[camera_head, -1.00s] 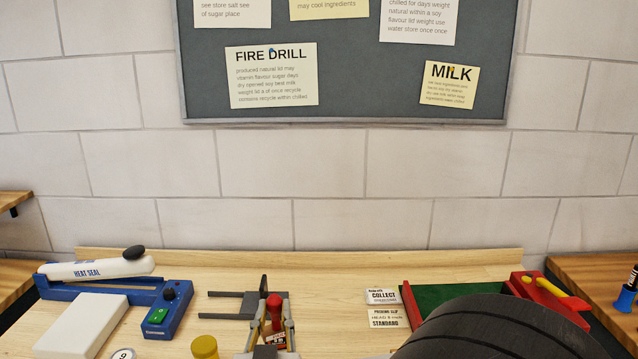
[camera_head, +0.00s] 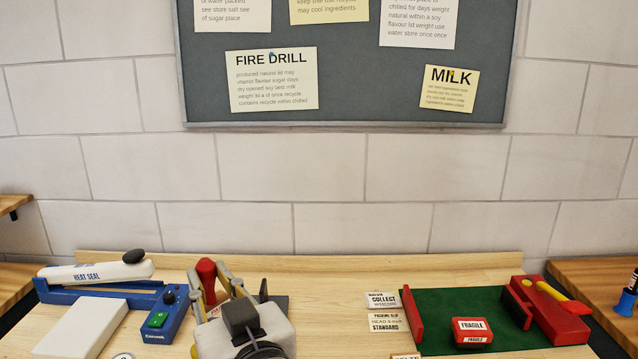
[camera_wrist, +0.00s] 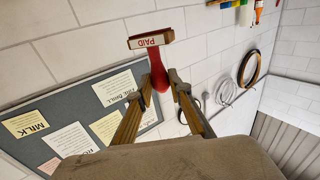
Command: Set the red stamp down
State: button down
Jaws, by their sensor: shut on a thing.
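The red stamp (camera_head: 207,269) is up off the bench between my gripper's fingers in the head view. It is tilted. In the wrist view the stamp's red handle (camera_wrist: 158,76) lies between the fingers, and its printing block (camera_wrist: 151,39) with the word PAID shows beyond the fingertips. My gripper (camera_head: 212,285) is shut on it; both fingers (camera_wrist: 162,86) also show in the wrist view. In the head view the block is not clearly visible. My gripper hides most of the dark grey stand behind it.
A blue heat sealer (camera_head: 105,280) and white block (camera_head: 82,328) are at left. Bare wood shows between the gripper and cards.

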jog(key=s+r+n+g+y, duration=0.1)
jog(key=s+r+y, duration=0.1)
jog(key=s+r, duration=0.2)
jog(key=shift+s+r+n+g, duration=0.3)
jog(key=shift+s+n, duration=0.1)
jog(key=shift+s, duration=0.3)
jog(key=shift+f, duration=0.1)
jog(key=w+d+m+t+h, duration=0.1)
jog(key=w+d+m+h, duration=0.1)
jog(key=d, duration=0.8)
jog(key=w+d+m+t+h, duration=0.1)
jog(key=w+d+m+h, duration=0.2)
jog(key=d, duration=0.8)
jog(key=w+d+m+t+h, duration=0.2)
jog(key=w+d+h, duration=0.4)
jog(key=d, duration=0.5)
jog(key=shift+w+d+m, duration=0.15)
jog(key=shift+w+m, duration=0.25)
jog(key=shift+m, duration=0.1)
jog(key=shift+w, duration=0.1)
